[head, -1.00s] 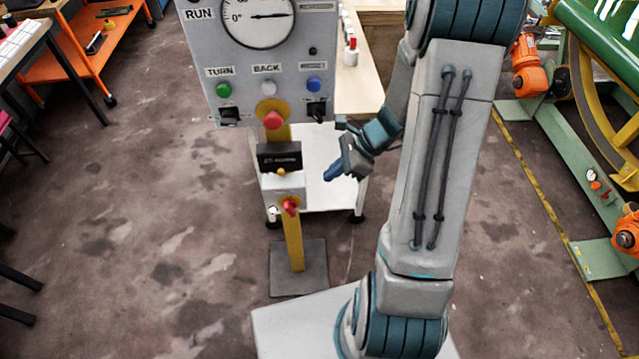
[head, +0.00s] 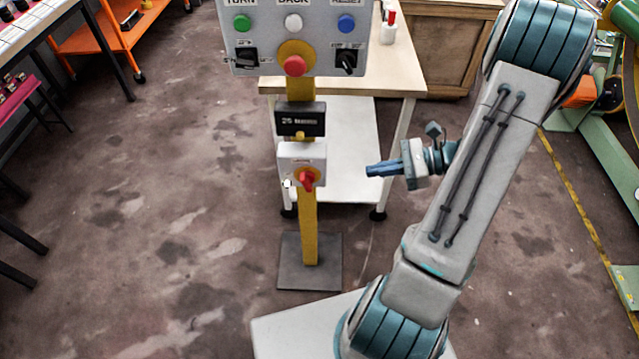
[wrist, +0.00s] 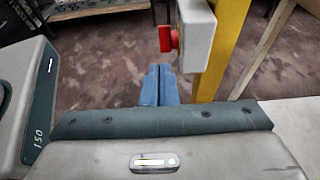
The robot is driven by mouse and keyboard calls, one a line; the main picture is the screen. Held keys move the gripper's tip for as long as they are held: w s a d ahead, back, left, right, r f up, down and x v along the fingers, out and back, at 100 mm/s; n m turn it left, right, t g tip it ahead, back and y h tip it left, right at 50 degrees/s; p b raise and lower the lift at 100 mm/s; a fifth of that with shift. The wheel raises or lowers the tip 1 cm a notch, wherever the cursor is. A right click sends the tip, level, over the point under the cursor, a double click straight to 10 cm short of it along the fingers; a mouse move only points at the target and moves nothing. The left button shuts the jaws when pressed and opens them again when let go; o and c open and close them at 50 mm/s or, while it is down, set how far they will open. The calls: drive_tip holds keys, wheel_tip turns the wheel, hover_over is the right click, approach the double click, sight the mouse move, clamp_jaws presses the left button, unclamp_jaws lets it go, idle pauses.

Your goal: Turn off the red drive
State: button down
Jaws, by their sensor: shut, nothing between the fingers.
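The red drive switch is a red rotary knob (head: 307,180) on a small white box (head: 288,151), mounted low on a yellow post. In the wrist view the red knob (wrist: 168,39) sticks out to the left from the white box (wrist: 197,35), just above and beyond my fingertips. My gripper (head: 368,170) is shut and empty, to the right of the box in the head view, with its blue fingers pointing left. In the wrist view my gripper (wrist: 158,68) shows its fingers pressed together, apart from the knob.
Above the box on the yellow post (head: 309,225) are a black label box (head: 300,119) and a grey control panel (head: 265,62) with coloured buttons and a red mushroom button (head: 294,66).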

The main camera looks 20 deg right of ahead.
sight(307, 183)
drive_tip(key=shift+a, duration=0.1)
drive_tip(key=x, duration=1.4)
